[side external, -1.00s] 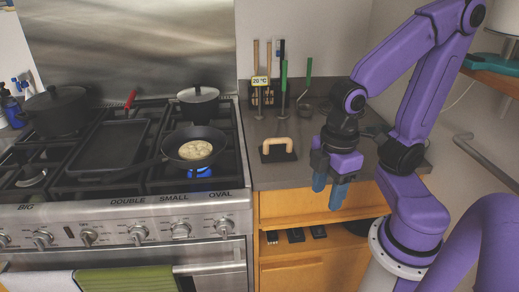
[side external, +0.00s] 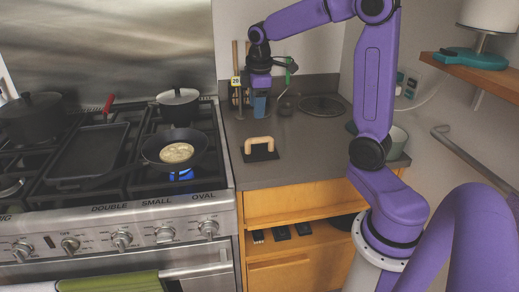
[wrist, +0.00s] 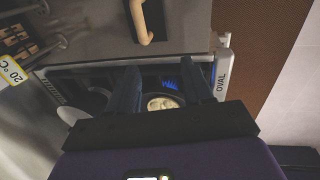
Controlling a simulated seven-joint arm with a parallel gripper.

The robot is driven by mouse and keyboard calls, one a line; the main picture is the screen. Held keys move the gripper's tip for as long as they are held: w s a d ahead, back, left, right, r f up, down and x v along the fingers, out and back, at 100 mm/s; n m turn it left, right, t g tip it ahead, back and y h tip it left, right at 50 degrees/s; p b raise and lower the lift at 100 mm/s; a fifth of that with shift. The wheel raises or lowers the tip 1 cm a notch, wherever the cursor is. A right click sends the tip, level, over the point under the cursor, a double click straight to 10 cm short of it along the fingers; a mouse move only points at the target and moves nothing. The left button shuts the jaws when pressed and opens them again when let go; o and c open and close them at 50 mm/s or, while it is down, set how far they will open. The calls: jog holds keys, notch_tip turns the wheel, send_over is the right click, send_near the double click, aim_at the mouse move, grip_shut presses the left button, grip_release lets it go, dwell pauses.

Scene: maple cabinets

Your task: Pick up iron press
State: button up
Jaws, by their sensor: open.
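The iron press (side external: 259,152) is a flat dark plate with a pale wooden handle, lying on the grey counter just right of the stove. Its handle also shows at the top of the wrist view (wrist: 142,22), cut off by the edge. My gripper (side external: 259,114) is open and empty, pointing down. In the side view it appears above and behind the press, apart from it. In the wrist view its two dark blue fingers (wrist: 163,82) are spread, with the stove beyond and nothing between them in contact.
A pan with food (side external: 176,152) sits over a lit blue flame on the stove. A lidded pot (side external: 178,106) stands behind it. Utensils and a temperature tag (side external: 236,82) stand at the counter's back, close to my gripper. Bare counter lies right of the press.

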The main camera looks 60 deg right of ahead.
jog(key=d, duration=0.3)
send_near(260, 140)
jog(key=f, duration=0.3)
jog(key=w+f, duration=0.1)
jog(key=f, duration=0.1)
jog(key=shift+w+d+f, duration=0.1)
jog(key=shift+d+f, duration=0.15)
jog(key=shift+d, duration=0.05)
jog(key=shift+w+d+f, duration=0.1)
jog(key=shift+d+f, duration=0.1)
jog(key=shift+f, duration=0.65)
jog(key=shift+w+d+f, duration=0.15)
jog(key=shift+d+f, duration=0.1)
jog(key=shift+f, duration=0.6)
jog(key=shift+w+d+f, duration=0.1)
jog(key=shift+d+f, duration=0.1)
jog(key=shift+f, duration=0.6)
grip_shut()
